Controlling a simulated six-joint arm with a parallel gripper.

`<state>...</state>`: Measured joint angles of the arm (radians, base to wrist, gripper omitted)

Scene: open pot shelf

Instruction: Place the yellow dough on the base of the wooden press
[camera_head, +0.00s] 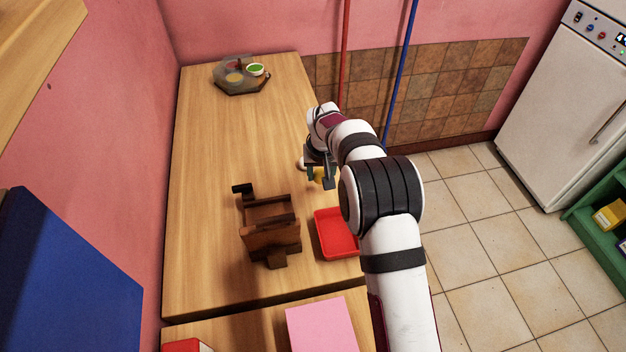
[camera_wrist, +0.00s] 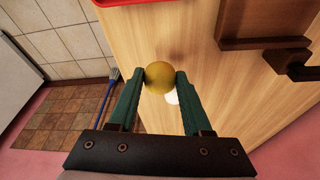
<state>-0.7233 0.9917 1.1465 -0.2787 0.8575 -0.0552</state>
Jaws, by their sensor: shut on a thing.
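The yellow dough (camera_wrist: 159,77) is a round ball held between the two green fingers of my gripper (camera_wrist: 160,84) in the wrist view. In the head view my gripper (camera_head: 319,174) is above the right side of the table, and a bit of the yellow dough (camera_head: 318,178) shows between its fingers. The wooden press (camera_head: 270,237) is dark brown and stands on the table to the lower left of my gripper, apart from it. Part of the press (camera_wrist: 268,24) shows at the upper right of the wrist view. Its base is partly hidden by its upper parts.
A red tray (camera_head: 336,252) lies right of the press, close to it. A tray with bowls (camera_head: 240,90) stands at the table's far end. A white round thing (camera_wrist: 172,97) lies below the dough. The wooden table (camera_head: 210,180) is clear left of the press.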

